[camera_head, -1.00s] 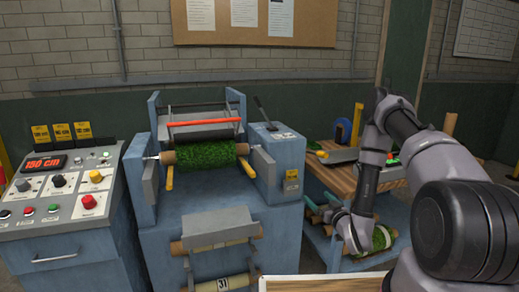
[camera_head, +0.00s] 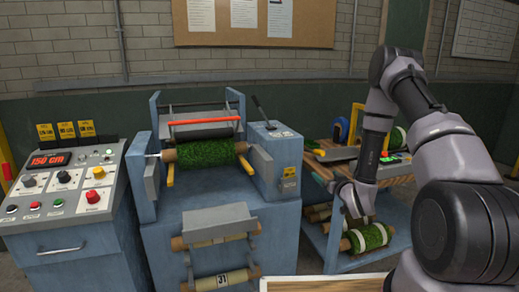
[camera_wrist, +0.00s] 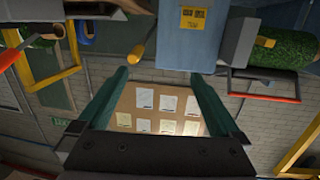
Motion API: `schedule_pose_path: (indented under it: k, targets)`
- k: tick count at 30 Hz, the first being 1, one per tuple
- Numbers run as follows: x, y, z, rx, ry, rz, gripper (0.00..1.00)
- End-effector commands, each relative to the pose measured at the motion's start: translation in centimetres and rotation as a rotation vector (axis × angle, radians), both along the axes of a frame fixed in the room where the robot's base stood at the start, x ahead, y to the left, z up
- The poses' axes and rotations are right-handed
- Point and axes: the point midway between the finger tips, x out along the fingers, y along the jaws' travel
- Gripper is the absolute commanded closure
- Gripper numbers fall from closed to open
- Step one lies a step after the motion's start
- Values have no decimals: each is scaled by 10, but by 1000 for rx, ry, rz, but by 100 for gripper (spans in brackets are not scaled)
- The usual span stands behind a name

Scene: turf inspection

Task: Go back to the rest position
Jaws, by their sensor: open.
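My gripper (camera_wrist: 157,76) is open and empty in the wrist view, with its two green fingers spread and only the distant notice board between them. In the head view my arm bends down at the right, and my wrist (camera_head: 352,196) is over the blue cart (camera_head: 322,243). A green turf roll with white bands (camera_head: 368,238) lies on the cart just below the wrist. I cannot tell how far apart they are.
The blue machine (camera_head: 205,215) holds a green turf roll (camera_head: 205,153) at centre. A control panel (camera_head: 60,190) stands left. The wooden bench (camera_head: 335,172) bears another banded roll (camera_head: 398,139). The notice board (camera_head: 255,22) hangs behind.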

Motion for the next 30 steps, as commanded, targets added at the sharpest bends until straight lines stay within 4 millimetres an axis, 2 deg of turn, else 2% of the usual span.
schedule_pose_path:
  k: [7,11,14,17,23,26,30]
  targets:
    - [26,-23,83,9,94,-100,0]
    - [25,-33,131,25,173,-158,0]
    - [15,-38,167,41,236,-195,0]
    - [-1,-41,201,60,299,-228,0]
    - [-54,-40,262,109,432,-275,0]
    - [-88,-36,288,139,502,-291,0]
    - [-145,-28,318,185,600,-297,0]
